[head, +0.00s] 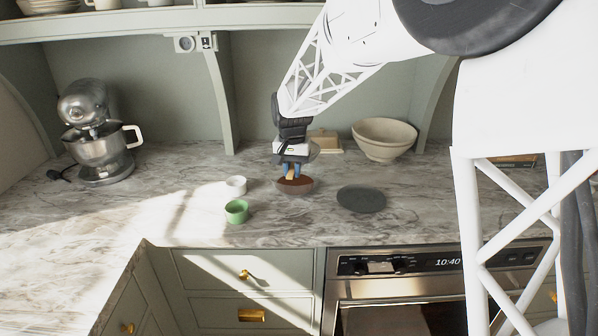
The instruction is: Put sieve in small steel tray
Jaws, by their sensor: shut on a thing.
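My gripper (291,174) is over the middle of the counter, pointing down, with its blue fingertips shut on a small tan piece. This piece seems to be part of the sieve (296,187), a shallow round bowl shape, brownish inside with a greyish rim, just below the fingertips. The fingers hide part of it, and I cannot tell whether it touches the counter. A flat, round dark grey plate (361,199), which looks like the small steel tray, lies on the counter to the right of my gripper and appears empty.
A white cup (236,185) and a green cup (237,211) stand left of my gripper. A large cream bowl (384,140) and a pale block-like dish (325,141) stand at the back. A stand mixer (97,135) is far left. The counter's front edge lies above drawers and an oven.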

